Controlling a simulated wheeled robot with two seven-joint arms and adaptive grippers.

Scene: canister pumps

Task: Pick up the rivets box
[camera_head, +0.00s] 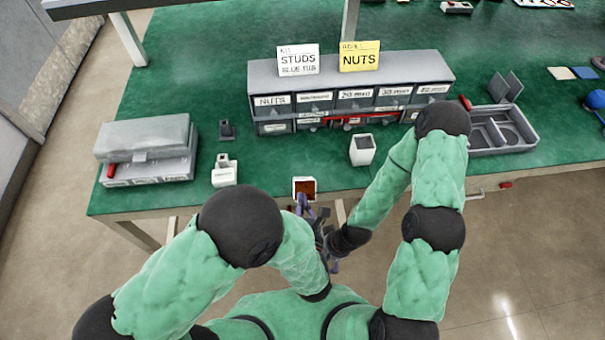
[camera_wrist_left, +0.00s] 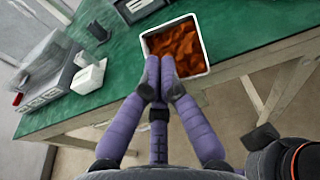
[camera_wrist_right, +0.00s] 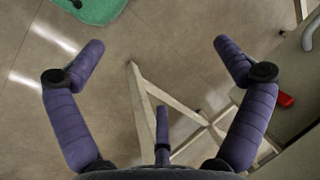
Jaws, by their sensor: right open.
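The likely rivets box is a small open white box (camera_head: 304,181) with orange-brown contents, at the table's front edge in the head view. It fills the top middle of the left wrist view (camera_wrist_left: 204,52); I cannot read a label on it. My left gripper (camera_head: 303,202) has its fingers drawn together at the box's near rim. In the left wrist view the fingertips (camera_wrist_left: 161,66) overlap the near left corner and look shut on its wall. Whether the box is off the table is unclear. My right gripper (camera_wrist_right: 160,62) is open and empty, over the floor.
A grey drawer rack (camera_head: 350,85) with "STUDS" and "NUTS" signs stands behind. Another white box (camera_head: 362,150) is right of the rivets box, and a white block (camera_head: 224,172) is left. A grey case (camera_head: 145,150) is far left; a divided tray (camera_head: 515,130) is right.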

